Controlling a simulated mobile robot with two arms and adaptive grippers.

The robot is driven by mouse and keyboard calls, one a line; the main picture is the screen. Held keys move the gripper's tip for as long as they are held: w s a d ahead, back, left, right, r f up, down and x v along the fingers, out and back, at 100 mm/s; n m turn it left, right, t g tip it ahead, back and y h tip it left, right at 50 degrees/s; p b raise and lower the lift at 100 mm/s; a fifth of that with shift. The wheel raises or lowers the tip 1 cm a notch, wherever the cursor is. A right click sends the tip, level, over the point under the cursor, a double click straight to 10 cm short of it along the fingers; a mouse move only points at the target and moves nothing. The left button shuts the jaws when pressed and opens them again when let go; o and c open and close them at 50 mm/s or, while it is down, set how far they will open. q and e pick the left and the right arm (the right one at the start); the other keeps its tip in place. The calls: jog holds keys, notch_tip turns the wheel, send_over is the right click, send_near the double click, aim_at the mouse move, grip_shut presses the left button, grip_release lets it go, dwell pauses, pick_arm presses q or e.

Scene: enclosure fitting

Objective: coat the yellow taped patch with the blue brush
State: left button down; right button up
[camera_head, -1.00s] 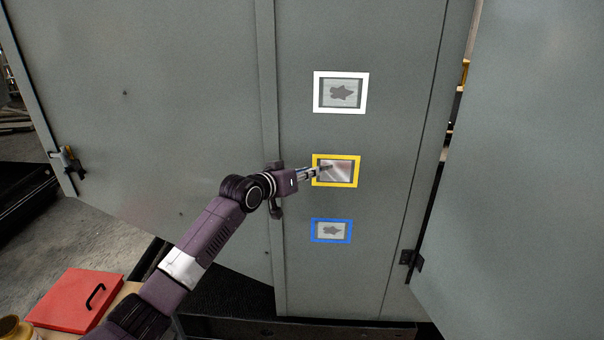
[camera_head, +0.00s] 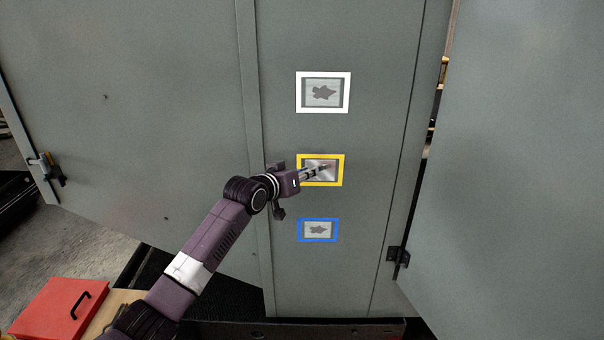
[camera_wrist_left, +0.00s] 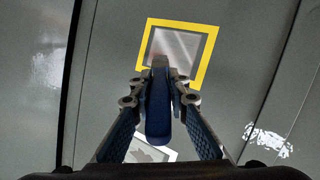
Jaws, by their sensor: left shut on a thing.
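The yellow taped patch (camera_head: 341,171) is a yellow tape frame around a shiny bare-metal area on the grey cabinet door; it also shows in the left wrist view (camera_wrist_left: 207,55). My left gripper (camera_head: 312,174) is in front of it, reaching in from the left. In the left wrist view the gripper (camera_wrist_left: 158,88) is shut on the blue brush (camera_wrist_left: 158,110), whose tip overlaps the lower middle of the metal. Whether the tip touches is unclear. The gripper hides the patch's lower left in the head view. My right gripper is not in view.
A white taped patch (camera_head: 301,104) sits above and a blue taped patch (camera_head: 302,230) below, each with a dark blot. A door panel (camera_head: 520,170) stands at the right. A red box lid (camera_head: 50,312) with a black handle lies at the lower left.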

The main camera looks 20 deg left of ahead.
pick_arm(q)
jog(key=shift+w+d+f, duration=0.1)
jog(key=shift+d, duration=0.25)
jog(key=s+a, duration=0.2)
jog(key=a, duration=0.5)
jog(key=shift+a, duration=0.35)
dwell(1.8)
jog(key=shift+s, duration=0.1)
jog(key=shift+s+d, duration=0.3)
jog(key=shift+s, duration=0.65)
jog(key=shift+s+d, duration=0.25)
jog(key=shift+s, duration=0.65)
jog(key=shift+s+d, duration=0.3)
jog(key=shift+s, duration=0.65)
